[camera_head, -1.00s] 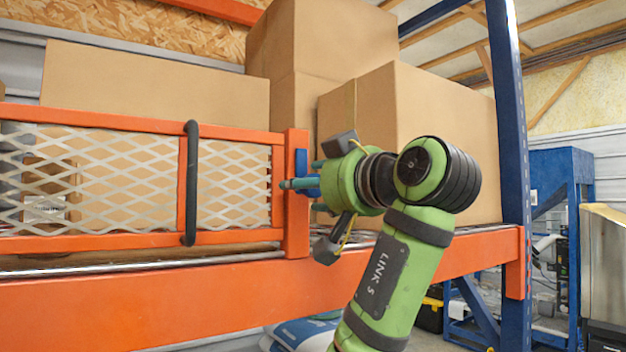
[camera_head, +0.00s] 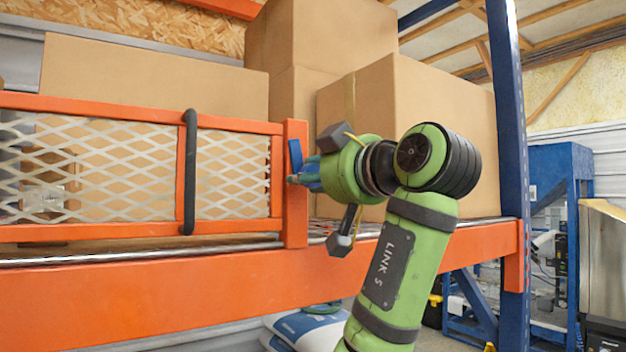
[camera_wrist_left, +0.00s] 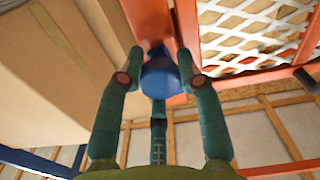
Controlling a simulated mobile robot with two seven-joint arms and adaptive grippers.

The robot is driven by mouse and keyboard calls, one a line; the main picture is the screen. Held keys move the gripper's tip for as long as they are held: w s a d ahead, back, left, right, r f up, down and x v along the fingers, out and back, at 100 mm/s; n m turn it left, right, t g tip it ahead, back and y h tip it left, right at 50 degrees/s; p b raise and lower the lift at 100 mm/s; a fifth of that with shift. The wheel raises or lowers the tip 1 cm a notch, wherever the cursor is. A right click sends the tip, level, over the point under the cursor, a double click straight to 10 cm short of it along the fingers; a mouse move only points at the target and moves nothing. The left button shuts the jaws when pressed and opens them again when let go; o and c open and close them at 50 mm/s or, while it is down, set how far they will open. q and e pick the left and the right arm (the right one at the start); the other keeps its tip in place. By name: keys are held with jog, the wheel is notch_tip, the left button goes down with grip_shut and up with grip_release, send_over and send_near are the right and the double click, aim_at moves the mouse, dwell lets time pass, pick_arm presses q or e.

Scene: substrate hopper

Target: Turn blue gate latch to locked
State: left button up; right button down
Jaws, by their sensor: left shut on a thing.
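The blue gate latch (camera_head: 296,156) sits on the orange end post of the mesh gate (camera_head: 185,230). Its visible upper part leans a little to the left in the head view. My left gripper (camera_head: 304,176) is at the latch, its green fingers partly hiding the lower part. In the left wrist view, the teal fingers of my left gripper (camera_wrist_left: 160,94) are closed around the rounded blue latch (camera_wrist_left: 160,74), with the orange post behind it. My right gripper is in neither view.
Cardboard boxes (camera_head: 425,125) stand on the rack behind my left arm. A blue rack upright (camera_head: 512,130) rises to the right. An orange beam (camera_head: 130,300) runs below the gate, and a black handle (camera_head: 189,170) is on the gate. White-and-blue bags (camera_head: 305,330) lie beneath.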

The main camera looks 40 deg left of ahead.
pick_arm(q)
jog(key=n, duration=0.3)
jog(key=shift+n, duration=0.3)
jog(key=n, duration=0.3)
jog(key=shift+r+n, duration=0.1)
jog(key=shift+n, duration=0.2)
jog(key=n, duration=0.4)
jog(key=shift+n, duration=0.3)
jog(key=shift+n+p, duration=0.5)
jog(key=shift+n, duration=1.3)
jog(key=o, duration=1.2)
jog(key=shift+c, duration=0.2)
jog(key=v, duration=1.1)
jog(key=shift+s+d, duration=0.15)
jog(key=shift+d, duration=0.25)
